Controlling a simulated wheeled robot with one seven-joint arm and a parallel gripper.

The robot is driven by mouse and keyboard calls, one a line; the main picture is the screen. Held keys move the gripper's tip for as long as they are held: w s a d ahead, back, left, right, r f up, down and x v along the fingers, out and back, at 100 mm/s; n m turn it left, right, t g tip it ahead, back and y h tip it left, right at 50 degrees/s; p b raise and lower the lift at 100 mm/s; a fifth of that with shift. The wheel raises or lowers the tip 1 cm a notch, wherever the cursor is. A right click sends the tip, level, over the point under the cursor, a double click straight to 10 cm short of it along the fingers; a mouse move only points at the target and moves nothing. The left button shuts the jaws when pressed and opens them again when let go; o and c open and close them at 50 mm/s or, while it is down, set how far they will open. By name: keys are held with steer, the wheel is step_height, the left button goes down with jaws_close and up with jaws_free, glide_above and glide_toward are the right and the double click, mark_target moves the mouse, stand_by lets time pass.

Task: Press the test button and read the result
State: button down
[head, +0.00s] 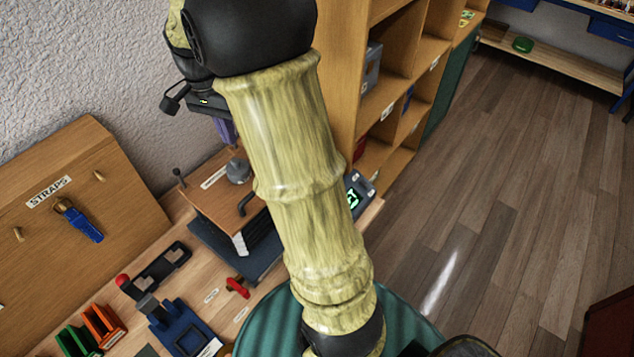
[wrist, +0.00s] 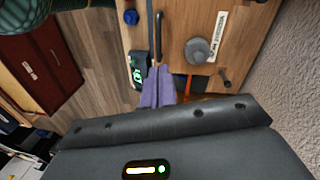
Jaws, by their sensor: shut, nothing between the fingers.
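A dark grey tester with a lit green display (head: 353,200) stands at the right end of the bench, partly hidden by my arm. It also shows in the wrist view (wrist: 137,72), left of my fingers; its display is too small to read and I cannot make out a test button. My gripper has purple fingers, whose tips are together and empty in the wrist view (wrist: 158,74). In the head view my gripper (head: 227,134) is mostly hidden behind my arm, with a bit of purple showing above the wooden box.
The wooden box (head: 205,201) carries a grey knob (wrist: 198,50) and a black handle (wrist: 158,22). A strap board (head: 110,190) leans at the left. Blue, orange and green holders sit at the front left.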

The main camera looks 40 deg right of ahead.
steer(key=s+a+f+n+t, duration=0.2)
steer(key=s+a+f+n, duration=0.1)
steer(key=s+f+n, duration=0.2)
steer(key=s+a+f+n+t+b, duration=0.1)
steer(key=s+a+f+n+t, duration=0.1)
steer(key=s+n, duration=0.5)
step_height(320, 180, down, 3)
steer(key=shift+s+a+r+n, duration=0.1)
steer(key=shift+s+a+n, duration=0.2)
steer(key=shift+a+n, duration=0.45)
steer(key=shift+a, duration=0.1)
